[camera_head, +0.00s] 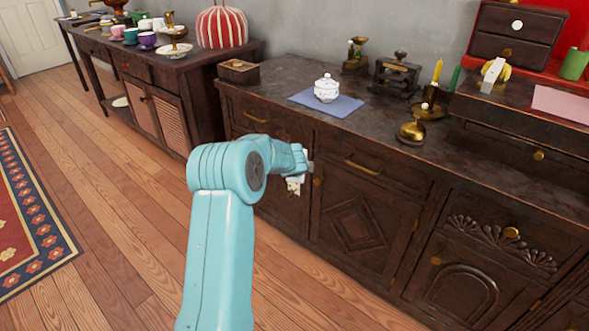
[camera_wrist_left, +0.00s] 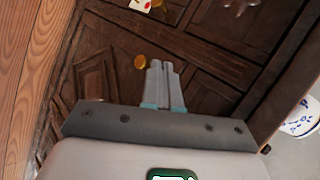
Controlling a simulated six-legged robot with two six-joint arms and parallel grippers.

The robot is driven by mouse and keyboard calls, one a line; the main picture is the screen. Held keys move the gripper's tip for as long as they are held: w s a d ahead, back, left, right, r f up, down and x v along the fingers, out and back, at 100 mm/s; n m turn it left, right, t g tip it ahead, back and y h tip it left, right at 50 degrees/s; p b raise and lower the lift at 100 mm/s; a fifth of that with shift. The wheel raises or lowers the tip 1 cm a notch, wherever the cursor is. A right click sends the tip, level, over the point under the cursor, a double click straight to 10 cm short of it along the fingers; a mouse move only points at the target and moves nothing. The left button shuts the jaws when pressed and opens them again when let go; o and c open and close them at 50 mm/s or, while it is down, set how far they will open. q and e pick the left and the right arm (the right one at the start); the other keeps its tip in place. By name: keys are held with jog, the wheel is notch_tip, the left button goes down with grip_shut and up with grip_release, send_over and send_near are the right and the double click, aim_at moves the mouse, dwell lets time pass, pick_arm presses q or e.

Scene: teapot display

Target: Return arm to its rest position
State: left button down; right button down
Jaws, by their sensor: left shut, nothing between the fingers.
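My teal left arm rises from the bottom of the head view. Its gripper (camera_head: 309,167) hovers in front of the dark cabinet's doors, below the countertop edge. In the left wrist view, the two grey fingers (camera_wrist_left: 164,75) are shut together with nothing between them, against the carved cabinet front (camera_wrist_left: 205,50). A small white lidded pot (camera_head: 326,90) stands upright on a blue cloth (camera_head: 345,105) on the countertop, apart from the gripper. My right gripper is not in view.
A small white printed item (camera_head: 294,187) shows by the gripper at the cabinet front. A side table with cups stands at back left.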

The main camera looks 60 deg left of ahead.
pick_arm(q)
jog(key=shift+s+d+r, duration=0.2)
jog(key=shift+s+r, duration=0.3)
jog(key=shift+s+d+r, duration=0.15)
jog(key=shift+s+r, duration=0.3)
